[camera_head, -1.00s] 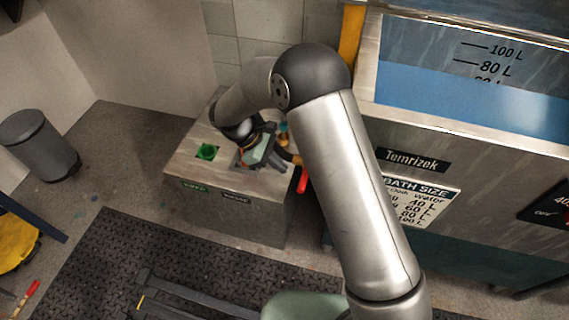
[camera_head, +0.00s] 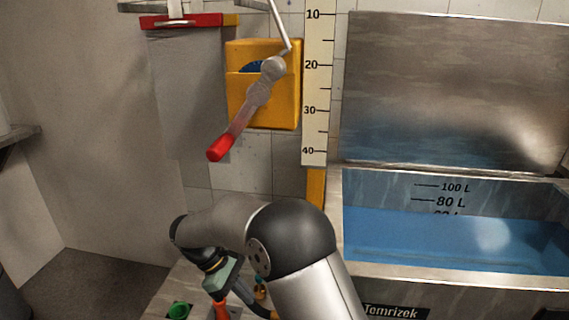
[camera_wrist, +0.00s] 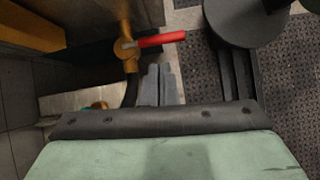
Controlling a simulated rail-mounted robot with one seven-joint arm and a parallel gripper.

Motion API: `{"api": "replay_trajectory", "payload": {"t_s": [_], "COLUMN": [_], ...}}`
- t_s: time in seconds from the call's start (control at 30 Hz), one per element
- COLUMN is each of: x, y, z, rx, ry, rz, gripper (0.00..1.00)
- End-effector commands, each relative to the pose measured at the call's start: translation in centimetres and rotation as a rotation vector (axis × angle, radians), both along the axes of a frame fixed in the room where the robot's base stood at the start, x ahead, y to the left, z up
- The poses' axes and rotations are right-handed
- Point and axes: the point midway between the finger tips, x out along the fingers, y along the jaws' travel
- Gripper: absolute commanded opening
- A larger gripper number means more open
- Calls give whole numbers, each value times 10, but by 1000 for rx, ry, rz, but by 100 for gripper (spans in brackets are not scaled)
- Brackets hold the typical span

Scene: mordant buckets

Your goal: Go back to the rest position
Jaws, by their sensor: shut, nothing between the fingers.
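My gripper (camera_wrist: 158,85) shows in the wrist view with its two grey fingers together and nothing between them. Its pale green housing (camera_wrist: 165,158) fills the bottom of that view. In the head view the gripper's green housing (camera_head: 221,276) is low in the picture, over or beside the stone-coloured bench (camera_head: 178,283). The fingertips are hard to make out there. My arm bends above it, with the dark elbow left of the bath.
The metal bath (camera_head: 450,275) with blue liquid (camera_head: 440,240) stands at right. A brass valve with a red handle (camera_wrist: 160,40) is near the fingers in the wrist view. A green cup (camera_head: 179,310) is on the bench. A yellow wall box (camera_head: 285,100) and red-handled crank (camera_head: 222,146) are above.

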Motion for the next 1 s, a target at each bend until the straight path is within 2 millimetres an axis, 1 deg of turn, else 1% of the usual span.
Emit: {"api": "replay_trajectory", "payload": {"t_s": [0.03,0.07,0.1,0.17,0.2,0.3,0.37,0.43,0.5,0.57,0.6,0.7,0.8,1.0], "x": [-3,-7,-15,-29,-39,-67,-85,-110,-136,-155,-167,-189,-201,-205], "y": [-26,-41,-62,-91,-110,-148,-168,-191,-210,-223,-229,-238,-242,-243], "z": [39,55,74,101,116,145,160,177,190,197,200,202,201,199], "rx": [31,51,79,122,150,215,251,297,345,382,404,445,469,479], "ry": [-34,-53,-80,-121,-149,-215,-255,-306,-359,-401,-423,-470,-496,-505], "rz": [-71,-117,-185,-291,-362,-527,-626,-753,-882,-983,-1042,-1157,-1221,-1246], "gripper": [0,0,0,0,0,0,0,0,0,0,0,0,0,0]}}
